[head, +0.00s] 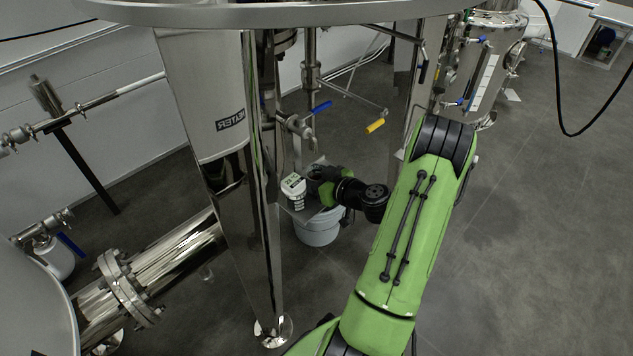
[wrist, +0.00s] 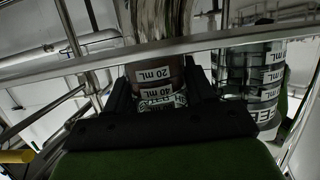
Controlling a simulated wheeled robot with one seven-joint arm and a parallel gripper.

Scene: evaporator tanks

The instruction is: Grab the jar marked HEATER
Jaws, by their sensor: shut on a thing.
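My gripper (wrist: 160,92) is shut on a glass jar (wrist: 160,76) with millilitre marks and a white label. Its dark fingers flank the jar, and the lettering is cut off by the gripper, so I cannot read the name in full. A second marked jar (wrist: 265,75) with a white label stands to the right in the wrist view, apart from the fingers; its name is also partly hidden. In the head view my gripper (head: 322,186) is low beside a steel leg, next to a jar with a white label (head: 293,187).
A pale bucket (head: 318,228) is below my gripper. A tall tank leg (head: 262,230) stands close on the left, with valves with blue (head: 321,107) and yellow (head: 375,126) handles above. A flanged pipe (head: 165,265) is at lower left. Floor (head: 540,220) is clear on the right.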

